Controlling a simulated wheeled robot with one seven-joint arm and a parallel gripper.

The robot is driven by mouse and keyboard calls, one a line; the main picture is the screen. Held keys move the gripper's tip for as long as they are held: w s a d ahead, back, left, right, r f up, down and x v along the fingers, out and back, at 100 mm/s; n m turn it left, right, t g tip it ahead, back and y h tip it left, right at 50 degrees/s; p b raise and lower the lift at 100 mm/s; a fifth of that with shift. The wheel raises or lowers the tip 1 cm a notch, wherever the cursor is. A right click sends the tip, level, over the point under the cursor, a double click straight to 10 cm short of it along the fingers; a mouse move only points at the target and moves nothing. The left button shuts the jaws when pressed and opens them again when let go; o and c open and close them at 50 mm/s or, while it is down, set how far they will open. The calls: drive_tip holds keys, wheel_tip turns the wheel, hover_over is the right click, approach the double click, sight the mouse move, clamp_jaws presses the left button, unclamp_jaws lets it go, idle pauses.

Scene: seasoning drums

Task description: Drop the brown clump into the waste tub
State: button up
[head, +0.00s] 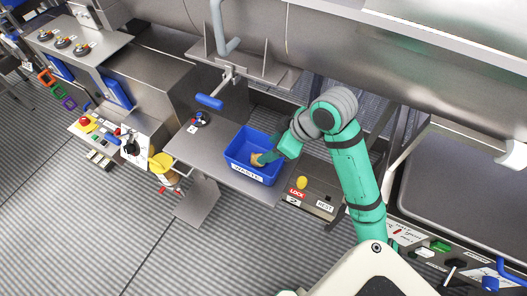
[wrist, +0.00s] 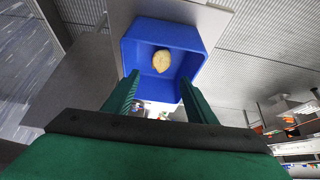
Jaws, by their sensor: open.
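The waste tub (head: 237,151) is a blue open box with a WASTE label, standing on a steel shelf. The brown clump (head: 256,159) looks tan and rounded and shows inside the tub's walls. In the wrist view the clump (wrist: 161,61) appears within the blue tub (wrist: 143,30), beyond my fingertips; I cannot tell whether it rests on the tub's floor. My gripper (head: 267,157) points down into the tub from the right. In the wrist view my gripper (wrist: 159,80) has its two green fingers spread, with nothing between them.
A panel with a yellow button (head: 302,182) and LOCK and REST labels lies to the right. A blue-handled lever (head: 209,102) hangs behind the tub. A yellow container (head: 161,165) stands further left.

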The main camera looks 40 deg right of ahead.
drive_tip(key=shift+v, duration=2.7)
drive_tip(key=w+a+f+m+t+y, duration=0.15)
drive_tip(key=w+a+m+t, duration=0.55)
drive_tip(key=w+a, duration=1.1)
drive_tip(key=a+f+m+t, duration=0.1)
drive_tip(key=a+f+t, duration=0.3)
drive_tip(key=a, duration=0.1)
drive_tip(key=s+a+f+m+g+h, duration=0.1)
drive_tip(key=s+a+f+m+h, duration=0.2)
drive_tip(key=s+f, duration=0.4)
drive_tip(key=s+a+f+h, duration=0.35)
drive_tip(key=s+f, duration=0.25)
drive_tip(key=s, duration=0.3)
drive_tip(key=s+r+n+y, duration=0.2)
drive_tip(key=s+n, duration=0.4)
drive_tip(key=s, duration=1.3)
drive_tip(key=shift+a+r+y, duration=0.2)
drive_tip(key=shift+a+y, duration=0.1)
drive_tip(key=shift+a, duration=0.15)
